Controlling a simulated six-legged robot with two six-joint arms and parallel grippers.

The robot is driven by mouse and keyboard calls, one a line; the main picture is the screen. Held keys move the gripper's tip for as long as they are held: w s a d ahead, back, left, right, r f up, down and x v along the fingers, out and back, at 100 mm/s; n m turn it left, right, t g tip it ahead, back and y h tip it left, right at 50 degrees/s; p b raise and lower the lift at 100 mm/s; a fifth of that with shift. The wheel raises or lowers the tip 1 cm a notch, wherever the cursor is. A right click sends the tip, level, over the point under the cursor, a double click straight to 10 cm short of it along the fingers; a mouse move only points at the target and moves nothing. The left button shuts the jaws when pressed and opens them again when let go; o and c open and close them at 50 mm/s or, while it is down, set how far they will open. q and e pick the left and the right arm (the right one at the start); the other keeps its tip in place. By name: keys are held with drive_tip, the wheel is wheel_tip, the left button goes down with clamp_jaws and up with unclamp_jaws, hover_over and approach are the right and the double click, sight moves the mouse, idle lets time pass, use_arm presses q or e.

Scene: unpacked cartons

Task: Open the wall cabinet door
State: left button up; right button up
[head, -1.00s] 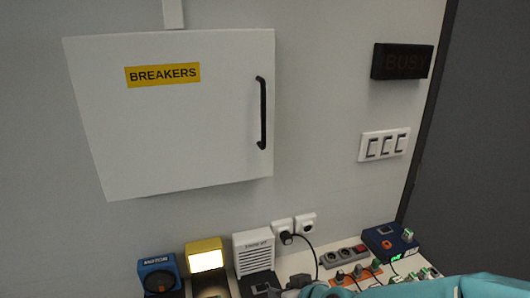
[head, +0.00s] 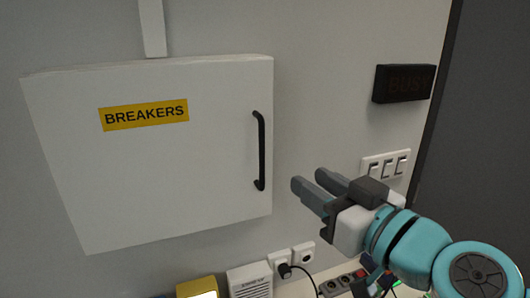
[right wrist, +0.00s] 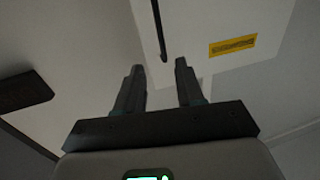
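The white wall cabinet (head: 170,190) with a yellow BREAKERS label (head: 144,114) is closed on the wall. Its black vertical bar handle (head: 261,150) is at the door's right edge. My right gripper (head: 308,184) is open and empty, just right of the handle's lower end, with its fingers pointing left toward the door. In the right wrist view the two fingers (right wrist: 158,68) are apart, with the handle (right wrist: 160,30) beyond them, its end near the gap between the tips. The cabinet door (right wrist: 205,35) also shows there. My left gripper is not in view.
A dark BUSY sign (head: 403,83) and a white switch panel (head: 385,166) are on the wall to the right. Below are wall sockets (head: 291,258) with a plugged cable, a yellow lamp (head: 197,287) and a white speaker box (head: 250,280). The wall around the handle is clear.

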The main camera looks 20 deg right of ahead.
sight(263, 150)
drive_tip(key=b+x, duration=0.1)
drive_tip(key=x, duration=0.5)
drive_tip(key=b+x, duration=0.1)
drive_tip(key=x, duration=0.6)
drive_tip(key=shift+w+a+b, duration=0.2)
drive_tip(key=shift+a+b, duration=0.05)
drive_tip(key=shift+b, duration=0.15)
drive_tip(key=shift+d, duration=0.1)
drive_tip(key=shift+w+d+f, duration=0.1)
clamp_jaws()
